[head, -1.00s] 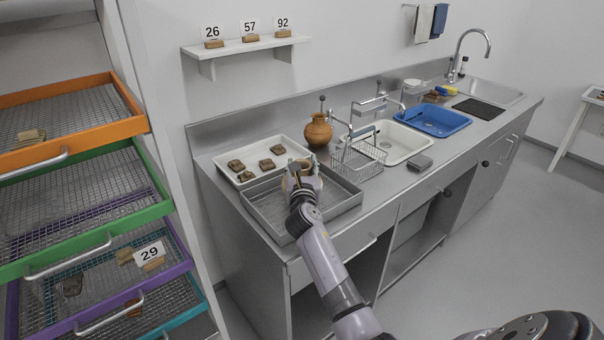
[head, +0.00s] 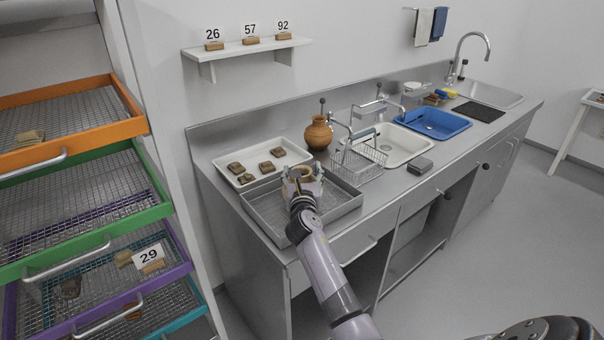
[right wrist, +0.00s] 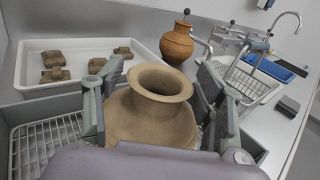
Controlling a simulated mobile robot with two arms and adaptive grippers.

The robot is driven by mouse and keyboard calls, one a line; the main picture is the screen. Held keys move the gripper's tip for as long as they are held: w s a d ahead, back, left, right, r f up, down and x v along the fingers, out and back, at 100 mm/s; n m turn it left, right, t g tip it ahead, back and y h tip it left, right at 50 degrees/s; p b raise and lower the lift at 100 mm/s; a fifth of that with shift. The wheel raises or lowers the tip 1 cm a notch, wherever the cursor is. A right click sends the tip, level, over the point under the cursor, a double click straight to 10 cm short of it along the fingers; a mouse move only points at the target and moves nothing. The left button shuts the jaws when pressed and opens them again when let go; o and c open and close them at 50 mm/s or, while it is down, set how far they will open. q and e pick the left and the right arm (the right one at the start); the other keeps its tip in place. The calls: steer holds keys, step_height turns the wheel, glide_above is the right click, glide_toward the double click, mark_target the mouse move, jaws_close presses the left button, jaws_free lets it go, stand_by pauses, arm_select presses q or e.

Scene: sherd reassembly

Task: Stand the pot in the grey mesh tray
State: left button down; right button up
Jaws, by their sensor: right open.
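The pot (head: 300,174) is tan, with a wide flared rim and round shoulders. It is upright inside the grey mesh tray (head: 262,214), on the near left of the steel counter. In the right wrist view the pot (right wrist: 152,118) fills the middle, mouth up. My right gripper (head: 303,184) is open, with its grey fingers on both sides of the pot; in the right wrist view, whether they touch it is unclear. The pot's base is hidden by the gripper, so its contact with the mesh (right wrist: 38,148) cannot be seen. My left gripper is not in view.
A white tray (head: 243,158) with several brown sherds lies behind the mesh tray. An orange jar (head: 318,133) stands behind it to the right. A wire basket (head: 358,164) and the white sink (head: 398,143) are to the right. Coloured drawers (head: 75,185) stand at left.

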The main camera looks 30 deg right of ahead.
steer(key=shift+s, duration=0.1)
steer(key=v, duration=1.2)
